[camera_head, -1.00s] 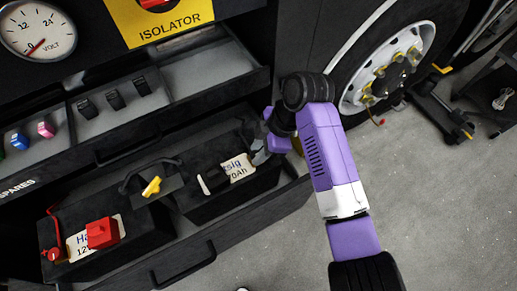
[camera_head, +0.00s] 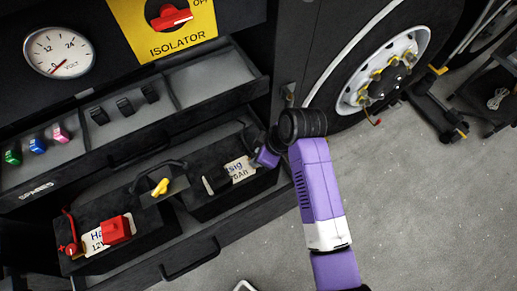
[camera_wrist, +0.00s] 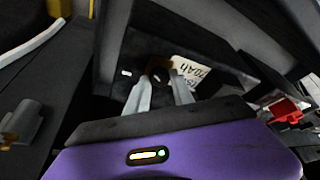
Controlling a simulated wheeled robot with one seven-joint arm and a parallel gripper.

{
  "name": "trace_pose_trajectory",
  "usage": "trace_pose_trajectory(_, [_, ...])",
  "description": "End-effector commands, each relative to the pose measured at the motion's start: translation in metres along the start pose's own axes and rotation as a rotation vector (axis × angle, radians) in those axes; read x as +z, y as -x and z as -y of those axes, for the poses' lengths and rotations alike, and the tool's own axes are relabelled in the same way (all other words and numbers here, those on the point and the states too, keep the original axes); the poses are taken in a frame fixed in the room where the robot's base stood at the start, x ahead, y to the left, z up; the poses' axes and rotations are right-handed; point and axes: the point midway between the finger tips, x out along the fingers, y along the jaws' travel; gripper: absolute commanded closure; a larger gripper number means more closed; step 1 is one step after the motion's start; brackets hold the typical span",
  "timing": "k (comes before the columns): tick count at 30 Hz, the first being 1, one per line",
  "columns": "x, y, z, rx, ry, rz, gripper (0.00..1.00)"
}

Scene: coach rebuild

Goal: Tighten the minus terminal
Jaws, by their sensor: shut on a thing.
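My gripper (camera_wrist: 160,92) reaches down to the right end of the right-hand black battery (camera_head: 205,207) in the open lower drawer. In the wrist view its two pale fingers are close together around a small dark and brassy thing, which looks like the minus terminal (camera_wrist: 158,72), beside the white label (camera_wrist: 190,70). The fingers hide most of it. In the head view my wrist (camera_head: 268,155) covers the terminal. A black cap (camera_head: 216,180) sits on the same battery, left of its label (camera_head: 240,169).
The left battery has a red cover (camera_head: 116,230) and a red cable (camera_head: 70,235). A yellow piece (camera_head: 160,187) sits on the black link between batteries. Above are the spares drawer (camera_head: 130,150), voltmeter (camera_head: 59,51) reading near zero and red isolator switch (camera_head: 172,18). A wheel stands right.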

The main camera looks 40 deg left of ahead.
Motion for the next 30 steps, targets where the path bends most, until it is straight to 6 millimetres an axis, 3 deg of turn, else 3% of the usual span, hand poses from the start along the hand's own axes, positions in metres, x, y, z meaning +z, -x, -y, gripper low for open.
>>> trace_pose_trajectory(30, [-0.0042,0.0000,0.0073,0.345,-0.830,0.001,1.00])
